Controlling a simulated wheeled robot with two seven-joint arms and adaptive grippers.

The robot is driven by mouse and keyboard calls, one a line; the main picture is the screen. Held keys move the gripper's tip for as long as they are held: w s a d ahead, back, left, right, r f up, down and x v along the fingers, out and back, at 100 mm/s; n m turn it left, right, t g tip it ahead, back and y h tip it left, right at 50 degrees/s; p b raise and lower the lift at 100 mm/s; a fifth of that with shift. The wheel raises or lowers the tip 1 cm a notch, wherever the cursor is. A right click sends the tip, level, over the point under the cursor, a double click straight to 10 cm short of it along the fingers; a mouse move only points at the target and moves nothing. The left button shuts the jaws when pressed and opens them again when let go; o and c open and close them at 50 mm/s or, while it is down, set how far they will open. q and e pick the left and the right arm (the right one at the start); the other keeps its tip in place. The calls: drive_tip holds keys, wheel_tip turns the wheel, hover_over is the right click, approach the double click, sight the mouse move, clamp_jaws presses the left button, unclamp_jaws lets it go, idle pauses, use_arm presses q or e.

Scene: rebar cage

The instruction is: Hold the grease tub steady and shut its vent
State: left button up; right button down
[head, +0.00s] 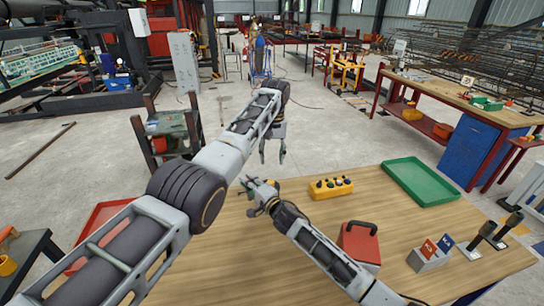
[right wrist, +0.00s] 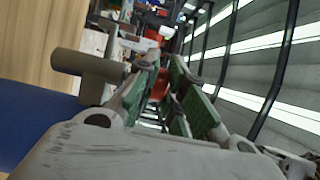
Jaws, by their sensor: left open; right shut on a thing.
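I cannot make out a grease tub or its vent with certainty. A red box with a black handle (head: 360,243) stands on the wooden table, beside my right forearm. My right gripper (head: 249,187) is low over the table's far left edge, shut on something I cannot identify. In the right wrist view its green-padded fingers (right wrist: 160,95) point away from the camera; a grey-brown T-shaped piece (right wrist: 88,68) and a blue surface (right wrist: 35,125) show at left. My left gripper (head: 272,152) is open and empty, pointing down beyond the table's far edge.
On the wooden table (head: 300,245) are a yellow block with black knobs (head: 331,187), a green tray (head: 421,182), a grey block with red and blue cards (head: 430,260) and black-handled tools (head: 487,232). A red tray (head: 100,222) lies left, partly behind my left arm.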

drive_tip(key=c, duration=1.4)
unclamp_jaws()
drive_tip(key=shift+c, duration=0.2)
drive_tip(key=shift+s+d+f, duration=0.15)
drive_tip(key=shift+s+d, duration=0.1)
drive_tip(key=shift+s, duration=0.05)
drive_tip(key=v, duration=1.1)
drive_tip(key=shift+r, duration=0.2)
drive_tip(key=shift+s+d+f, duration=0.1)
drive_tip(key=shift+s+d, duration=0.05)
drive_tip(key=shift+s, duration=0.1)
